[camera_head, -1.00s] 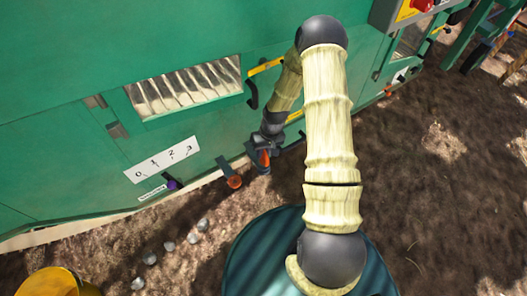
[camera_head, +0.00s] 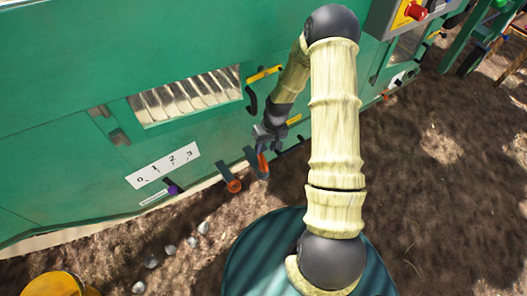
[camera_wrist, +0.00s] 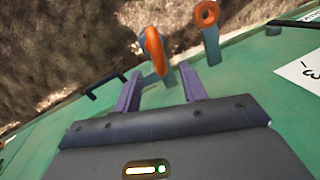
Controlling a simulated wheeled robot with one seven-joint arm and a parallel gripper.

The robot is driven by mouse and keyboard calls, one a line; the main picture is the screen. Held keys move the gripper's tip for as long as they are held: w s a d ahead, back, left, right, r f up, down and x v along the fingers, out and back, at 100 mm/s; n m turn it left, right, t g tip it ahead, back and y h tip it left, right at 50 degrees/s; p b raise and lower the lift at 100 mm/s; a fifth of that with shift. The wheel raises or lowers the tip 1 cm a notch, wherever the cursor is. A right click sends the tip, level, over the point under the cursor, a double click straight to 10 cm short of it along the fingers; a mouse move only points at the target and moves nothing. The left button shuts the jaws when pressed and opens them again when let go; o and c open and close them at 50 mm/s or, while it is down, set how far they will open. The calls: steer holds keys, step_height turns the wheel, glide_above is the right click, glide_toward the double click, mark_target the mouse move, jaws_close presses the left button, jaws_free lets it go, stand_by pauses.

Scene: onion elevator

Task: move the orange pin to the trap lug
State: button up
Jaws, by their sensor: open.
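An elongated orange piece, which looks like the orange pin (camera_head: 262,160), sits at the right one of two blue-grey lugs on the green machine's lower side. In the wrist view the pin (camera_wrist: 154,48) stands at its lug, just beyond my fingertips. The left lug (camera_head: 224,170) carries an orange ring (camera_head: 234,186); both also show in the wrist view, the lug (camera_wrist: 212,47) and the ring (camera_wrist: 207,13). No label shows which lug is the trap lug. My gripper (camera_wrist: 162,84) is open, with nothing between its fingers, apart from the pin.
The green machine wall (camera_head: 60,110) rises behind the lugs. A white 0-to-3 scale (camera_head: 163,165) with a purple knob (camera_head: 174,187) is to the left. A yellow handle (camera_head: 264,74) is above.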

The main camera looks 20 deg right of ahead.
step_height(320, 180, up, 11)
steer(key=d+p, duration=0.2)
steer(key=shift+f+p, duration=0.15)
steer(key=shift+p, duration=0.25)
steer(key=shift+w+d, duration=0.1)
stand_by(0.6)
steer(key=s+a+r+m+t+h, duration=0.1)
steer(key=s+a+r+t+h, duration=0.2)
steer(key=s+r, duration=1.3)
step_height(320, 180, up, 31)
steer(key=w+p, duration=0.1)
steer(key=p, duration=2.9)
steer(key=shift+w+a+r+y, duration=0.15)
steer(key=shift+a+r+y, duration=0.05)
steer(key=shift+y, duration=0.2)
